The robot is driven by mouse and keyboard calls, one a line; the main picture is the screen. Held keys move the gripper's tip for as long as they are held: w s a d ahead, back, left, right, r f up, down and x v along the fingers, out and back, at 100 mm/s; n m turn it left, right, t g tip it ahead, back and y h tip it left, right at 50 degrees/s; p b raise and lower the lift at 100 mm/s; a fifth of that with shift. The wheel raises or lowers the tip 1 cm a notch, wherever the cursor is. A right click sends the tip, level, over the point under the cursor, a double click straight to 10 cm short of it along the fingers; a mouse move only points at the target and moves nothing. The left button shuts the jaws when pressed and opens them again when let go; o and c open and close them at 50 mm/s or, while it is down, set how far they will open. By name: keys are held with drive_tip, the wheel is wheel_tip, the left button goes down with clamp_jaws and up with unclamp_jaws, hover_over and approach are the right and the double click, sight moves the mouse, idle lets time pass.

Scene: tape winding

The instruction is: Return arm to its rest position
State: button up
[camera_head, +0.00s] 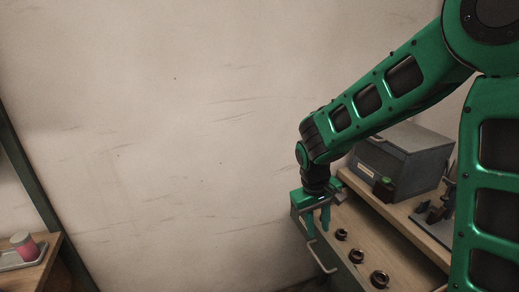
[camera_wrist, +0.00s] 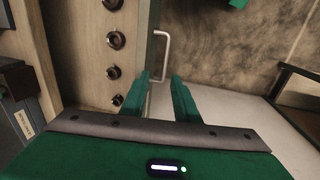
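My gripper (camera_head: 318,222) is above the end of an open drawer (camera_head: 366,234), near its handle (camera_head: 320,262). In the wrist view, my gripper (camera_wrist: 160,82) has its two green fingers apart with nothing between them. The metal drawer handle (camera_wrist: 164,58) shows beyond the fingertips, and I cannot tell whether they touch anything. My green arm reaches in from the upper right of the head view, bent at the wrist with the gripper pointing down.
Several dark rings (camera_head: 356,256) lie in a row in the drawer. A pink jar (camera_head: 25,247) stands on a tray at far left. Bare wall fills the middle.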

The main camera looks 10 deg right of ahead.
drive_tip(key=s+d+r+m, duration=0.3)
drive_tip(key=s+d+r, duration=0.25)
drive_tip(key=d, duration=0.35)
drive_tip(key=s+d+r+m, duration=0.1)
drive_tip(key=s+d+m, duration=0.1)
drive_tip(key=s, duration=0.4)
drive_tip(key=s+d+r+m+y, duration=0.1)
drive_tip(key=s+d+r+m, duration=0.1)
drive_tip(key=s+d, duration=0.2)
drive_tip(key=s+d+r+m+y, duration=0.1)
drive_tip(key=s+d+m, duration=0.1)
drive_tip(key=s, duration=0.8)
drive_tip(key=shift+d+r+g, duration=0.3)
drive_tip(key=shift+d+r, duration=0.05)
drive_tip(key=shift+d, duration=0.25)
drive_tip(key=shift+w+f, duration=0.25)
drive_tip(key=shift+w, duration=0.35)
drive_tip(key=shift+s, duration=0.15)
